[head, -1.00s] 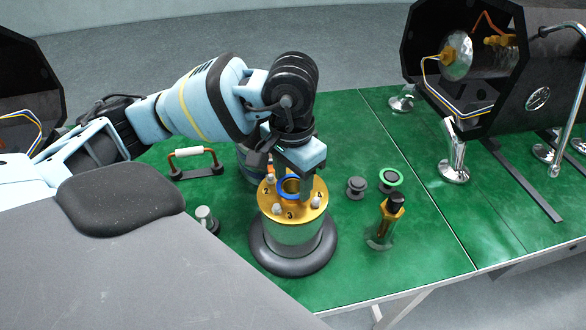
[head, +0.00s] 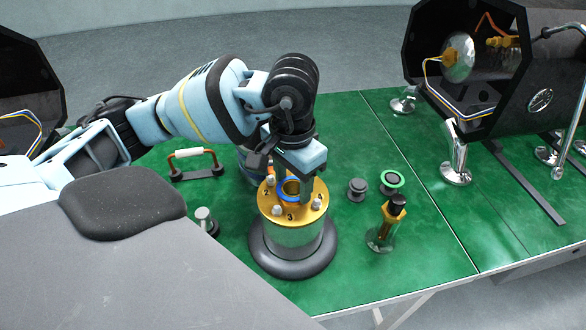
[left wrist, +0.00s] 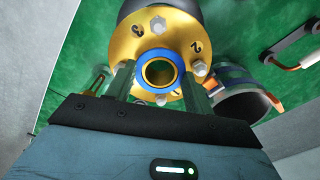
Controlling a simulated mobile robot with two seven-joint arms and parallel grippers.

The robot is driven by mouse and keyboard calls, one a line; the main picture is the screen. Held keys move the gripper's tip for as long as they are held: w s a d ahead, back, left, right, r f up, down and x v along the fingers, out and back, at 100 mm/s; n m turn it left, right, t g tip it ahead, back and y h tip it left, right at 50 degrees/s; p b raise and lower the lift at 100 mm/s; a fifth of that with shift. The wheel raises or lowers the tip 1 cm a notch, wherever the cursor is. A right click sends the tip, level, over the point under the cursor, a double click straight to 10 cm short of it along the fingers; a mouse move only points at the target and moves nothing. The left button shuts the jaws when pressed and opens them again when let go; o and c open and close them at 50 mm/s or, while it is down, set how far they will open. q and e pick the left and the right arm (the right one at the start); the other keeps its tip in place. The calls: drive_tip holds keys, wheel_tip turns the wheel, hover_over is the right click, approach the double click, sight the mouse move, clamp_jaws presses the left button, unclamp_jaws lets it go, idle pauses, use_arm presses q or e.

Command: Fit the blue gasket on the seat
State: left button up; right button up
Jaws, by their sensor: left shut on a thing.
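The blue gasket (head: 281,191) is a ring over the middle of the numbered brass top (head: 290,216) of a steel cylinder. My left gripper (head: 291,188) points down from above and is shut on the gasket. In the left wrist view the two fingers (left wrist: 157,71) grip the gasket (left wrist: 139,72) from opposite sides. The seat, a raised brass ring (left wrist: 160,58) around the dark centre hole, shows inside the gasket, which looks level and roughly centred around it. I cannot tell whether the gasket touches the brass top. My right gripper is not in view.
Bolts ring the brass top close to my fingers. A blue-banded cylinder (left wrist: 238,98) stands close beside it. Dark knobs (head: 357,189), a green ring part (head: 392,181), a brass-and-glass part (head: 389,220) and a handle (head: 193,164) stand around it.

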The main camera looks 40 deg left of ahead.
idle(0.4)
use_arm(q)
drive_tip(key=o, duration=1.6)
drive_tip(key=shift+c, duration=0.2)
drive_tip(key=shift+r, duration=0.1)
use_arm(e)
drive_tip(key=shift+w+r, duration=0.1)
use_arm(q)
wheel_tip(320, 180, up, 6)
drive_tip(key=shift+f+p, duration=0.1)
drive_tip(key=shift+p, duration=0.9)
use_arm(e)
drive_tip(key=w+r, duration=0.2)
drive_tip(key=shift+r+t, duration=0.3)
